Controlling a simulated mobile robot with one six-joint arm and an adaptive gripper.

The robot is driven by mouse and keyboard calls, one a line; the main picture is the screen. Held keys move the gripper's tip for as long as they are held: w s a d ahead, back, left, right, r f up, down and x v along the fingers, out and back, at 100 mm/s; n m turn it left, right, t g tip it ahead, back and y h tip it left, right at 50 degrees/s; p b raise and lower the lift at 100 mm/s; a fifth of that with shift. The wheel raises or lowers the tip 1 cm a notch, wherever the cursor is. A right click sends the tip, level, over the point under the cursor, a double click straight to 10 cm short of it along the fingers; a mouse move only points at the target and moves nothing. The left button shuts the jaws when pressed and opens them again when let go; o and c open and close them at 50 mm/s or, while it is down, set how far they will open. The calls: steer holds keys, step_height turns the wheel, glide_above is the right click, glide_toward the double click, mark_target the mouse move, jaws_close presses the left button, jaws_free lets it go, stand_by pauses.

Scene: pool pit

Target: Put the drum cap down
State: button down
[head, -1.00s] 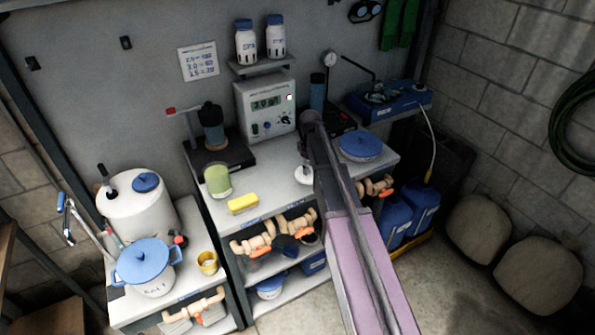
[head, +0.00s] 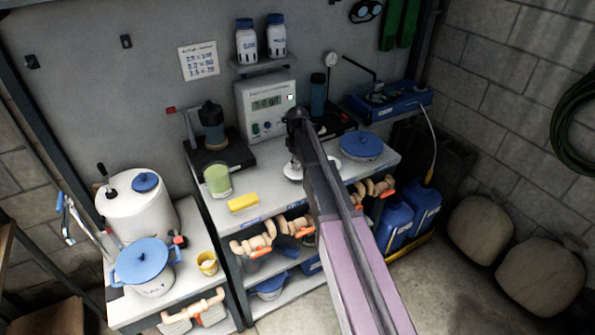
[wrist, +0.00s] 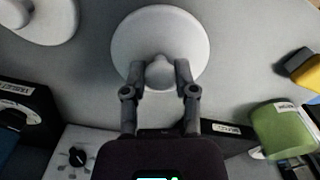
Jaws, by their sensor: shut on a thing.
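A white round cap with a small knob, which I take for the drum cap, shows in the wrist view (wrist: 137,42) and as a pale disc in the head view (head: 290,173). My gripper (wrist: 159,74) is shut on the knob, one finger on each side. The cap is over the bench top (head: 270,178), between the yellow sponge and the blue round lid. I cannot tell whether its underside touches the bench. In the head view my arm hides its right part.
The yellow sponge (head: 243,203) and green cup (head: 217,179) are to the left. The blue round lid (head: 361,146) is to the right. The meter box (head: 264,106) stands behind. Valves (head: 255,241) hang below the front edge. A white drum (head: 138,213) stands far left.

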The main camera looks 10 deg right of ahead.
mark_target(298, 169)
steer(key=shift+s+f+b, duration=0.1)
steer(key=shift+f+b, duration=1.1)
steer(key=shift+f, duration=0.3)
steer(key=shift+f, duration=0.2)
steer(key=shift+c, duration=2)
jaws_free()
steer(key=shift+r, duration=0.1)
steer(key=shift+r, duration=0.1)
step_height(298, 169, up, 12)
steer(key=p, duration=1.2)
steer(key=shift+s, duration=0.1)
